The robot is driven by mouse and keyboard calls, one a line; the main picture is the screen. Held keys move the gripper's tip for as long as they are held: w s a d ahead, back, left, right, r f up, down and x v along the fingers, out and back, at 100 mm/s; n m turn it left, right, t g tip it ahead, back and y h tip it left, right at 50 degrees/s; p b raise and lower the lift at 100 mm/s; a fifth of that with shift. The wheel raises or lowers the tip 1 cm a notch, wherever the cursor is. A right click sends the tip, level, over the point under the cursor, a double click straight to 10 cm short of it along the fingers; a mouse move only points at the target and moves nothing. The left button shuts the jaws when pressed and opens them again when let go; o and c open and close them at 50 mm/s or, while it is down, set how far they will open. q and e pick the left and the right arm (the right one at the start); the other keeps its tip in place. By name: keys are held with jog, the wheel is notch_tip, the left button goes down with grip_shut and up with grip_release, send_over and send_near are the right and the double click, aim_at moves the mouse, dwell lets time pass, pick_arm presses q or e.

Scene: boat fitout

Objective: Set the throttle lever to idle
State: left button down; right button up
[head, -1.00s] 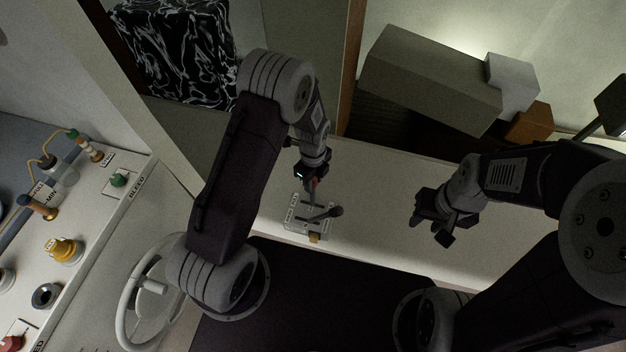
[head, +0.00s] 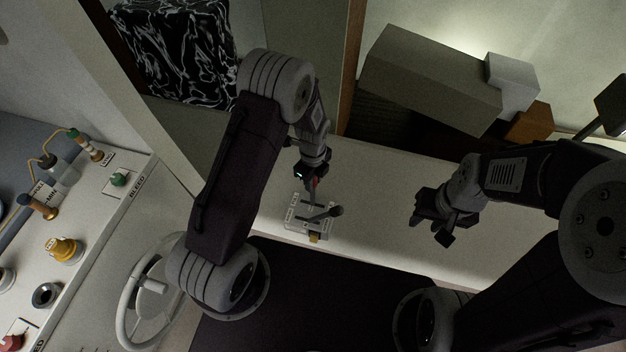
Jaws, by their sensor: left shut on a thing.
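The throttle lever (head: 325,215) is a dark rod with a round black knob at its right end. It sits on a small light grey labelled plate (head: 293,224) on the white ledge. The lever leans to the right; the label words are too small to read. My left gripper (head: 312,201) comes down from above at the plate, with its fingertips shut close beside the lever. What lies between its fingers is too small to make out. My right gripper (head: 432,226) is held over the ledge to the right, apart from the lever, with its fingers spread and empty.
A white wheel (head: 128,300) stands at the lower left. A panel with several knobs and a green button (head: 119,179) is at the far left. Grey boxes (head: 430,80) lie at the back right. The white ledge (head: 375,190) between my grippers is clear.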

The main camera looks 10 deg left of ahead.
pick_arm(q)
jog(key=shift+w+d+r, duration=0.1)
jog(key=shift+w, duration=0.05)
dwell(0.4)
jog(key=d+f+b, duration=0.2)
jog(key=d, duration=0.6)
jog(key=shift+s+d+f+b, duration=0.15)
jog(key=shift+s+b, duration=0.15)
jog(key=shift+b, duration=0.1)
jog(key=c, duration=1.5)
grip_release()
jog(key=o, duration=0.4)
jog(key=shift+d, duration=0.2)
